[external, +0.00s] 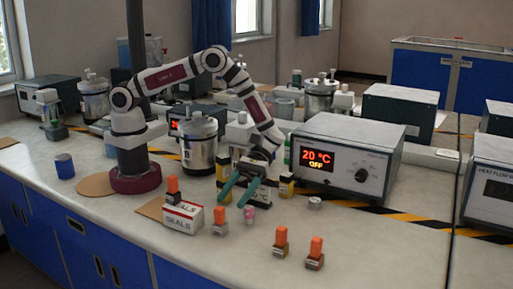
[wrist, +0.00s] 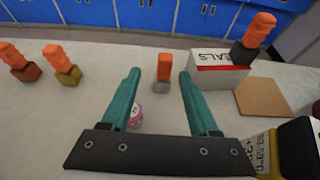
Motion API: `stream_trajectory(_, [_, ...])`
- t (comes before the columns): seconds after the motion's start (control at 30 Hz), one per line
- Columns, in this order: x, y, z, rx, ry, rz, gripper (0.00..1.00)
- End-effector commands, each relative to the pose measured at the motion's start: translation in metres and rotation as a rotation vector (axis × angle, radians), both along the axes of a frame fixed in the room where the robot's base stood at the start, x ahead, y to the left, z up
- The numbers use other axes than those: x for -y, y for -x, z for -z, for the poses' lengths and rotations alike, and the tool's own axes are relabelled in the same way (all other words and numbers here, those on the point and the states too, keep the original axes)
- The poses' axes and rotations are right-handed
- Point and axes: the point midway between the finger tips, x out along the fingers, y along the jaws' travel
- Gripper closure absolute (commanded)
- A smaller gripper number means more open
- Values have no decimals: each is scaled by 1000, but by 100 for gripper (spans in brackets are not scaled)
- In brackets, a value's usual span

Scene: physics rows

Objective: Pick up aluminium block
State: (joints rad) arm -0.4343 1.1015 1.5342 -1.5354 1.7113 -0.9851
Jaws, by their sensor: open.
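A light grey metal block (external: 220,227) with an orange handle, which looks like the aluminium block, stands upright on the bench in front of my gripper. In the wrist view the grey block (wrist: 161,87) shows between and beyond the fingertips. My gripper (external: 234,199) has two teal fingers spread apart with nothing between them, above the bench and tilted down. The fingers (wrist: 159,76) also frame the wrist view. A darker block (external: 173,197) stands on the white SEALS box (external: 183,218). A brass-coloured block (external: 280,251) and a copper-coloured block (external: 314,261) stand to the right.
A small pink item (external: 249,215) lies close to the fingers, partly behind the left finger in the wrist view. A heater unit (external: 345,155) stands behind. The front bench is mostly clear.

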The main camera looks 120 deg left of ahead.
Motion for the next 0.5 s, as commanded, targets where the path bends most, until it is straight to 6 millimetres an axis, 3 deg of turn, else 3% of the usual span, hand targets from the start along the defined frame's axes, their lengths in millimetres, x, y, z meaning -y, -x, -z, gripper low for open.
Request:
stream_trajectory(0.1, [24, 1, 10, -1, -1, 4, 39])
stream_trajectory(0.5, [84, 8, 27, 0, -4, 4, 39])
